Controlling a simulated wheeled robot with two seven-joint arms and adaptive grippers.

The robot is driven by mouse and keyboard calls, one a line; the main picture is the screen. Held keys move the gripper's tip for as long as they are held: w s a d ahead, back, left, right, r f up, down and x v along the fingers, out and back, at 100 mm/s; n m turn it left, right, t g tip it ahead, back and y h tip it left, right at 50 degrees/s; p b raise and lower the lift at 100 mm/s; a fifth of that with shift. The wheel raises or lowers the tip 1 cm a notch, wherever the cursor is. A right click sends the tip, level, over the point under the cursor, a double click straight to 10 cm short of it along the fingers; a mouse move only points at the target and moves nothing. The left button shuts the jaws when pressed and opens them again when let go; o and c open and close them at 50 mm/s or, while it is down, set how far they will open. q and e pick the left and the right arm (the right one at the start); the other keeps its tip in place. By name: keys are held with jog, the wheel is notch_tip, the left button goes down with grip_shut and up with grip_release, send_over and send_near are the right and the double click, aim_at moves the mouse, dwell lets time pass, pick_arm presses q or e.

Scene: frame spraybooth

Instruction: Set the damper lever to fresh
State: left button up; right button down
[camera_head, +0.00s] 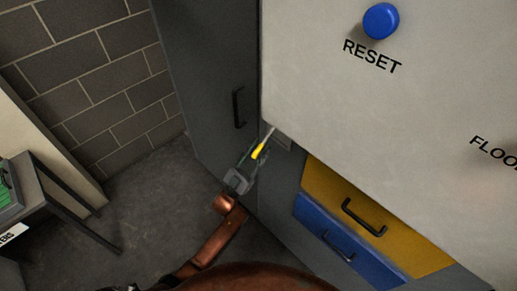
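The lever (260,150) shows as a yellow grip on a thin grey rod, just below the lower left corner of the white panel. It slants up to the right in this view. My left gripper (252,157) is right at the yellow grip, with a dark finger beside it on the left. The picture is too small to tell whether the fingers touch or close on the grip. No "fresh" marking is readable. My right gripper is not in view.
The white panel (340,110) carries a blue RESET button (381,21). Below it are a yellow drawer (325,190) and a blue drawer (313,220). A dark cabinet door with a black handle (238,107) is behind. A small table (45,185) stands left; the floor between is clear.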

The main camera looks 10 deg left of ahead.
pick_arm(q)
grip_shut()
jog(key=shift+a, duration=0.1)
dwell(0.3)
